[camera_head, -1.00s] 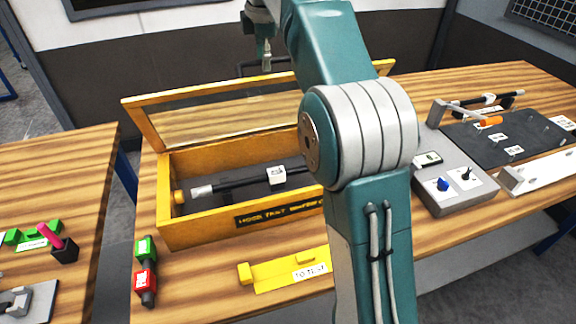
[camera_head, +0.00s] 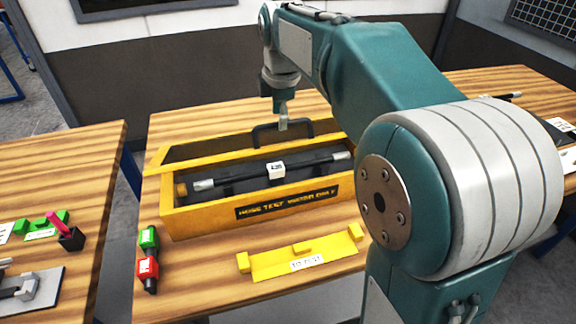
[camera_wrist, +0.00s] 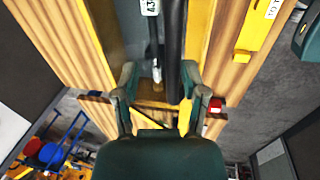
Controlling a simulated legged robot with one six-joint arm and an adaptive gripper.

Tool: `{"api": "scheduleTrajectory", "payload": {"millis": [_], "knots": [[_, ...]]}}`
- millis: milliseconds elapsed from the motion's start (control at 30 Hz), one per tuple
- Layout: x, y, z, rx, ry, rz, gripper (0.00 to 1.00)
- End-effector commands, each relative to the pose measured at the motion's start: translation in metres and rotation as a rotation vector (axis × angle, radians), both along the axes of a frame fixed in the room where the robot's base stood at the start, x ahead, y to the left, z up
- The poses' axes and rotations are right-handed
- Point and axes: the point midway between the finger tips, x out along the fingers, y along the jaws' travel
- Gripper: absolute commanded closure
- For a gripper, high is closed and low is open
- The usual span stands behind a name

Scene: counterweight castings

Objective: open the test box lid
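The yellow test box (camera_head: 210,222) stands on the wooden bench with its interior exposed. Its yellow-framed lid (camera_head: 180,151) leans far back behind the box. A black handle (camera_head: 262,137) stands up at the lid's far edge. A dark hose (camera_head: 237,178) with a white tag lies inside the box. My gripper (camera_head: 282,124) points down at the handle; contact cannot be told from the head view. In the wrist view my gripper (camera_wrist: 160,80) has its fingers apart, and a thick black bar (camera_wrist: 172,45), probably the handle, runs down to between them, nearer the right finger.
A yellow tray marked TO TEST (camera_head: 275,268) lies in front of the box. The left bench (camera_head: 75,165) is separated by a gap. My arm hides much of the right bench.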

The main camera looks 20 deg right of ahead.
Motion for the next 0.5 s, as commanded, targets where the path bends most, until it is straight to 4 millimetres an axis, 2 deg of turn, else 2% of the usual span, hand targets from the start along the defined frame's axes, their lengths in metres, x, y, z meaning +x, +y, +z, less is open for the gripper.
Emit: {"api": "scheduleTrajectory", "payload": {"millis": [200, 500], "knots": [[-0.022, 0.0, -0.029, 0.0, 0.0, 0.0, 0.47], [-0.042, 0.0, -0.074, 0.0, 0.001, 0.0, 0.47]]}}
